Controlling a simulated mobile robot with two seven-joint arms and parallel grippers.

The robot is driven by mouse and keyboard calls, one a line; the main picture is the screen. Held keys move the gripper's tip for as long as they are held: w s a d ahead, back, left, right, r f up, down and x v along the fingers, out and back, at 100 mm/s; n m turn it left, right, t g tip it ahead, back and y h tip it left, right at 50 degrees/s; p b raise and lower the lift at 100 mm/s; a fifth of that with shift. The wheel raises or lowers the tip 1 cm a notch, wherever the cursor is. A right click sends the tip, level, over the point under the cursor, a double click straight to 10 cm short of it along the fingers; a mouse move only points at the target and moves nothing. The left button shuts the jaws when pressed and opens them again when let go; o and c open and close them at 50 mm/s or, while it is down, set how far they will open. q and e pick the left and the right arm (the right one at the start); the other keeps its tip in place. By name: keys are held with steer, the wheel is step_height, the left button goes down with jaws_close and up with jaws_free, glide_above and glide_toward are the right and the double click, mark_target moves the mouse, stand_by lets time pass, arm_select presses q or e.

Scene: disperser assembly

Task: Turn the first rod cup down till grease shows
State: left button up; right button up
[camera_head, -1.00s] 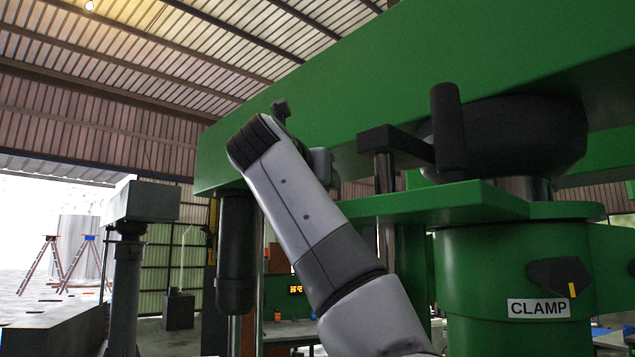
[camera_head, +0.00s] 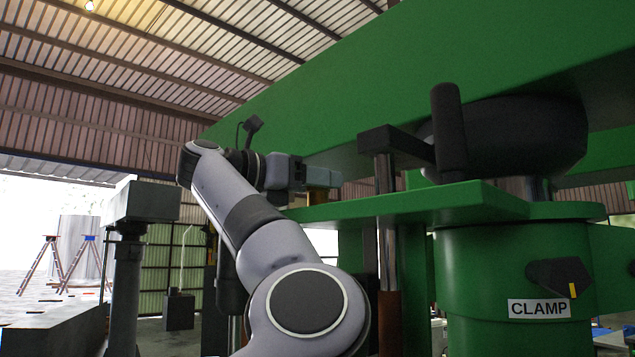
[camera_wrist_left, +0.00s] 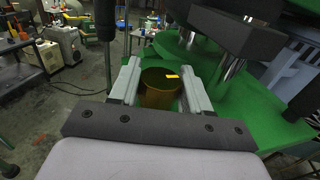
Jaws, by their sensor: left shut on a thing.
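A brass-coloured cup (camera_wrist_left: 160,92) with a small yellow mark at its rim stands at the green plate (camera_wrist_left: 225,105) in the left wrist view. In the head view, a part of the cup (camera_head: 321,179) shows just above the plate's left end (camera_head: 345,208). My left gripper (camera_wrist_left: 161,72) is shut on the cup, with one finger on each side; it also shows in the head view (camera_head: 318,172), under the green beam. No grease can be made out. The cup's underside is hidden. My right gripper is not in view.
A black crank handle (camera_head: 449,130) and a steel rod (camera_head: 386,172) stand right of the gripper. The large green beam (camera_head: 430,90) hangs close above. A green column with a CLAMP label (camera_head: 539,308) stands at the right. A dark post (camera_wrist_left: 107,25) rises left of the gripper.

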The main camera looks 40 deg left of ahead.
arm_select(q)
steer(key=shift+m+h, duration=0.6)
steer(key=shift+h, duration=0.3)
steer(key=shift+g+h, duration=0.3)
steer(key=shift+g, duration=0.1)
steer(key=o, duration=1)
steer(key=shift+c, duration=0.2)
steer(key=b+v, duration=0.2)
steer(key=v, duration=0.5)
